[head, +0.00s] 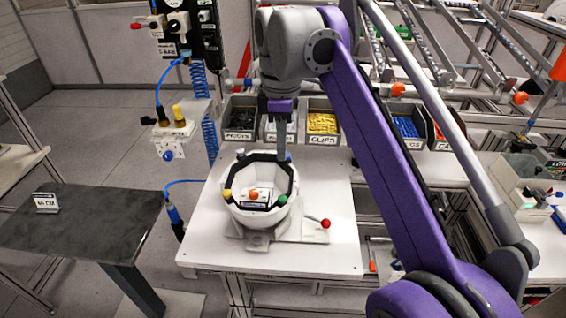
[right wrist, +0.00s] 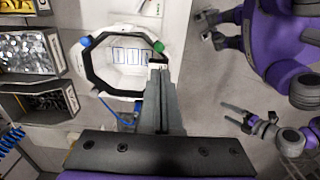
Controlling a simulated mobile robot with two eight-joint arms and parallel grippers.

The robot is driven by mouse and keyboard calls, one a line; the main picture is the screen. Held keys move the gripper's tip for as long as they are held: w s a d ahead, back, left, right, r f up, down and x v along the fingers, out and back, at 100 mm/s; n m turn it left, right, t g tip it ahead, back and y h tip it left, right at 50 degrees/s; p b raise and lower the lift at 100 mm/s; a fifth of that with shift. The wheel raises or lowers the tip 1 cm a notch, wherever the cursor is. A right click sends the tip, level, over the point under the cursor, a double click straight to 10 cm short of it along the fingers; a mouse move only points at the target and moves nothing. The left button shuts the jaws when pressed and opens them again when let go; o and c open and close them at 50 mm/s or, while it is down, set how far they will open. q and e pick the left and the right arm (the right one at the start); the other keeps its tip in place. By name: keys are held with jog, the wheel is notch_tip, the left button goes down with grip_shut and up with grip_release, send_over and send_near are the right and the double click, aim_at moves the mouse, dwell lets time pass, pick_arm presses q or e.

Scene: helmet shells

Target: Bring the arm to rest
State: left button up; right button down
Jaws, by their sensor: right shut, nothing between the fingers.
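A white helmet shell (head: 257,217) with a black rim sits open side up in a fixture (head: 312,234) on the white table. Coloured knobs stand around its rim, and a labelled piece shows inside it. In the right wrist view the shell (right wrist: 126,78) lies beyond the fingers. My right gripper (head: 282,156) points down at the shell's far rim; its fingers are shut and empty, also in the right wrist view (right wrist: 158,68). I cannot tell whether they touch the rim. My left gripper (right wrist: 229,114) appears in the right wrist view, fingers apart and empty, away from the table.
Labelled bins, one of yellow clips (head: 322,123), line the table's back edge. A tool post (head: 182,25) with blue coiled hoses stands at the left. A dark side table (head: 85,222) is at the left front. Rails and a grey box (head: 520,185) are at the right.

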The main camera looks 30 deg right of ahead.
jog(key=shift+w+d+r, duration=0.15)
jog(key=shift+r, duration=0.45)
jog(key=s+a+f+m+t, duration=0.2)
jog(key=s+f+m, duration=0.2)
jog(key=f, duration=0.5)
jog(key=s+a+f+m+t, duration=0.1)
jog(key=s+f+m+t, duration=0.1)
jog(key=f, duration=0.8)
jog(key=s+a+f+m+t, duration=0.2)
jog(key=s+f+m, duration=0.3)
jog(key=f, duration=0.5)
jog(key=shift+s+a+f+m, duration=0.15)
jog(key=shift+s+a+m, duration=0.15)
jog(key=shift+s, duration=0.75)
